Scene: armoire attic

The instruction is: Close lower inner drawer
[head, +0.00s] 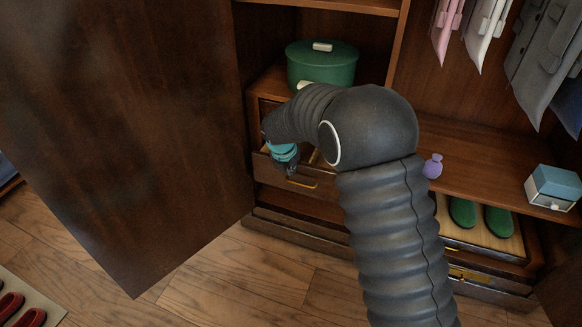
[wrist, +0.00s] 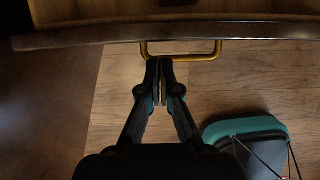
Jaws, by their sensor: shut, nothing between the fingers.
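The lower inner drawer (head: 325,187) of the armoire stands partly open in the head view, with a brass bar handle (head: 301,183) on its front. In the wrist view the top edge of the drawer front (wrist: 95,38) crosses the picture, and the brass handle (wrist: 217,50) juts out from it. My gripper (head: 289,172) is at the drawer front in the head view. In the wrist view my gripper (wrist: 160,66) is shut and empty, with its fingertips at the handle bar. I cannot tell whether they touch it. My arm hides part of the drawer.
The open armoire door (head: 125,130) stands close on the left. A green round box (head: 321,66) sits above the drawers. A purple bottle (head: 433,166) and a blue box (head: 553,187) are on the right shelf. Green shoes (head: 463,212) lie below. Wooden floor (head: 225,285) is clear in front.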

